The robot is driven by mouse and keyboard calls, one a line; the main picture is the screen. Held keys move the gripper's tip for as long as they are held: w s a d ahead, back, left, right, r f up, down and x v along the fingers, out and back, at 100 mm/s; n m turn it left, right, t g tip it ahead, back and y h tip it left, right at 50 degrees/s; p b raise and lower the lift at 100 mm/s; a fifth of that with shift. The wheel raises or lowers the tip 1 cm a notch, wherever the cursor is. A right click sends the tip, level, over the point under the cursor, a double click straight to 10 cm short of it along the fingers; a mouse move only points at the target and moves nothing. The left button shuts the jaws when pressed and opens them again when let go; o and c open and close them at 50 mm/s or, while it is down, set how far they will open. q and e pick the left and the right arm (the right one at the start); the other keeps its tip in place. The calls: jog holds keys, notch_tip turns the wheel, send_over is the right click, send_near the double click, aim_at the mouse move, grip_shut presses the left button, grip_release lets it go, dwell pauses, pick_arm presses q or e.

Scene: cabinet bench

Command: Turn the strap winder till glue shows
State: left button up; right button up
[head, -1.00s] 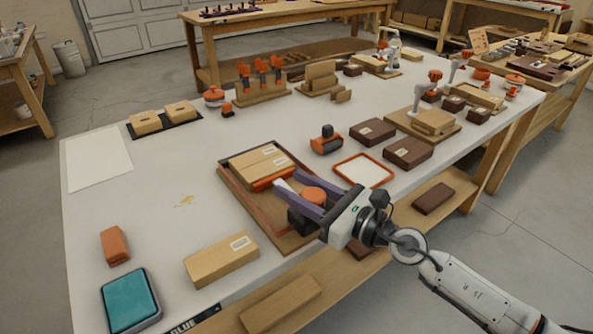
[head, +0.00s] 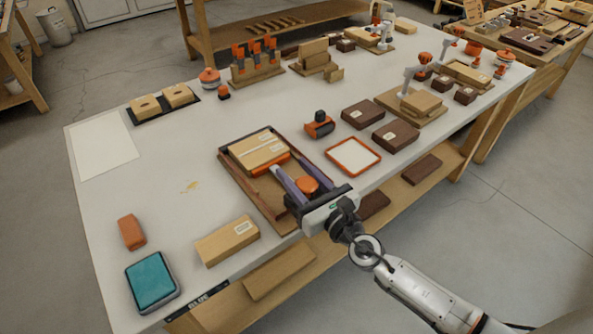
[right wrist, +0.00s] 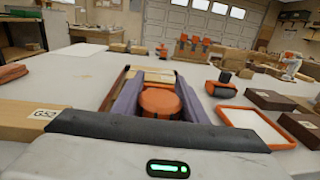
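The strap winder is a low brown tray frame (head: 240,186) on the white bench. Two pale wood blocks (head: 258,148) lie in its far part, with an orange piece at their near edge. A round orange knob (head: 307,184) sits in its near part. My right gripper (head: 294,170) reaches in from the near side, its purple fingers spread. In the right wrist view the knob (right wrist: 160,102) lies between the fingers (right wrist: 158,85), with no clear grip on it. I cannot make out glue at the blocks. My left gripper is out of view.
A wood block (head: 227,241), an orange-brown block (head: 131,232) and a teal pad (head: 151,281) lie at the near left. An orange-rimmed tray (head: 353,156) and dark boxes (head: 396,136) stand to the right. A yellowish smear (head: 190,186) marks the open bench left of the winder.

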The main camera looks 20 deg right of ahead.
aim_at(313, 192)
jog(key=o, duration=0.4)
jog(key=shift+o, duration=0.2)
jog(key=shift+s, duration=0.1)
jog(key=b+v, duration=0.1)
jog(key=v, duration=0.8)
jog(key=shift+s, duration=0.1)
jog(key=shift+s+d+r, duration=0.1)
jog(key=shift+s+d, duration=0.05)
jog(key=shift+s, duration=0.35)
